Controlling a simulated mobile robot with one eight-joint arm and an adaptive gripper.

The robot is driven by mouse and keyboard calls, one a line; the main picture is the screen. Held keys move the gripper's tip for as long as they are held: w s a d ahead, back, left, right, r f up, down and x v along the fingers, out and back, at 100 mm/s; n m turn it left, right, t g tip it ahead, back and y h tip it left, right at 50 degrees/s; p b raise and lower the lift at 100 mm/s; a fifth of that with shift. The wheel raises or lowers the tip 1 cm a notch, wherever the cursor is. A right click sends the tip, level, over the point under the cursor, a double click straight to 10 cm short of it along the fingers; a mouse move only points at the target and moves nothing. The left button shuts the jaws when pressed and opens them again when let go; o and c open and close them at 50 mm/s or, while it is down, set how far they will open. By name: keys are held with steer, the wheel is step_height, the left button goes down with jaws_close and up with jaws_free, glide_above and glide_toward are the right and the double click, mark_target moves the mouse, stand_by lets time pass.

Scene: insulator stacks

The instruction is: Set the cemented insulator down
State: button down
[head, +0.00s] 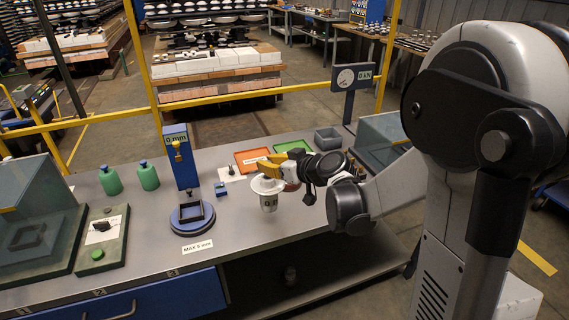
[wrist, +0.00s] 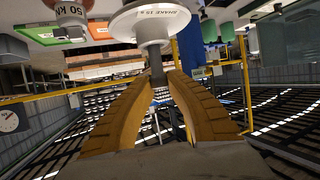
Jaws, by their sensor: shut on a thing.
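The cemented insulator (head: 268,185) is a white disc with a grey body hanging below it. My gripper (head: 272,167), with yellow fingers, is shut on it from above. In the wrist view my gripper (wrist: 158,76) closes around the thin metal pin, and the insulator's white disc (wrist: 150,24) with dark printing fills the top middle. In the head view the insulator appears above the grey bench (head: 240,230), near its front edge, right of the blue gauge stand (head: 184,165). I cannot tell the exact gap below it.
An orange tray (head: 251,160) and a green tray (head: 292,146) lie behind my gripper, with a grey bin (head: 327,138) farther right. Green bottles (head: 148,175) stand left of the gauge stand. A "MAX 5 mm" label (head: 197,247) lies in front.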

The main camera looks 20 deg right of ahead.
mark_target(267, 176)
steer(key=shift+w+a+f, duration=0.3)
steer(key=shift+a, duration=0.2)
steer(key=shift+f+b, duration=1.25)
steer(key=shift+f, duration=0.75)
steer(key=shift+f, duration=0.15)
steer(key=c, duration=1.4)
jaws_free()
steer(key=shift+c, duration=0.2)
